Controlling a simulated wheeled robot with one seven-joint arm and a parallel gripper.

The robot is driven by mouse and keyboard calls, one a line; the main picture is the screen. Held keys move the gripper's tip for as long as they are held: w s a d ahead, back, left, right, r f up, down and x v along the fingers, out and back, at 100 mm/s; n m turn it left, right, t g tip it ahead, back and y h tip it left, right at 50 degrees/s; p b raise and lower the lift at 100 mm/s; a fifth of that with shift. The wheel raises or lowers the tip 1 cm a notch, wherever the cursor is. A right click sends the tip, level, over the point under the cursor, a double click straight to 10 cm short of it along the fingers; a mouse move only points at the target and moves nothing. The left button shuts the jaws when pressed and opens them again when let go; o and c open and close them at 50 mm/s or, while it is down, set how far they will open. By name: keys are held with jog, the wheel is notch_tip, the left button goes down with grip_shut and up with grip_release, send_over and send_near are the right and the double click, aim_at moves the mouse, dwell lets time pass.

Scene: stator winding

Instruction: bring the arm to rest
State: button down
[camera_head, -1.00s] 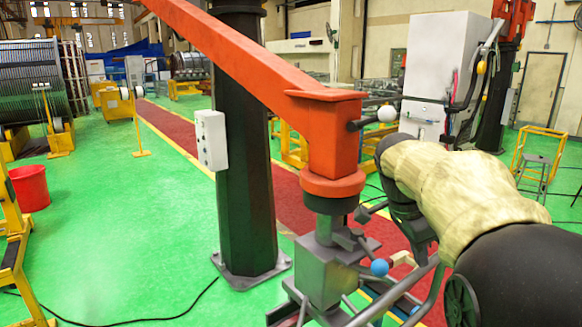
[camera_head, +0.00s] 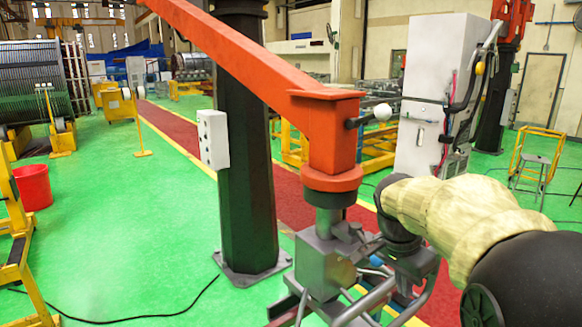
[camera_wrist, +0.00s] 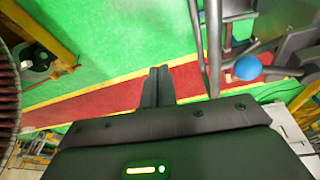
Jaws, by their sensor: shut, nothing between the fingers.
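My arm reaches in from the right in the head view, with a cream cloth sleeve over its forearm; its dark wrist end is bent down beside the orange crane-like arm (camera_head: 333,140). My gripper (camera_wrist: 158,72) shows in the wrist view with its two dark fingers together and nothing between them. Below the fingertips lie the green floor (camera_wrist: 110,50) and a red walkway strip (camera_wrist: 95,105). I cannot make out the fingers in the head view. A blue ball knob (camera_wrist: 247,68) is to the right of my gripper, apart from it.
A grey metal tool head (camera_head: 325,262) hangs under the orange arm, close to my wrist. A white ball knob (camera_head: 383,112) sticks out from that arm. A dark column (camera_head: 246,170) stands behind. A red bucket (camera_head: 32,186) is far left. Green floor is open at left.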

jog(key=s+a+f+n+y, duration=0.1)
jog(key=s+a+f+n, duration=0.2)
jog(key=s+f+n, duration=0.2)
jog(key=s+a+f+n+t+y, duration=0.1)
jog(key=s+a+f+n, duration=0.2)
jog(key=f, duration=0.8)
jog(key=s+n, duration=0.2)
jog(key=n, duration=0.2)
jog(key=shift+s+a+t+y, duration=0.3)
jog(key=shift+s+a+y, duration=0.05)
jog(key=shift+s+y, duration=0.05)
jog(key=shift+w+f, duration=0.1)
jog(key=shift+w, duration=0.05)
jog(key=shift+s, duration=0.2)
dwell(1.1)
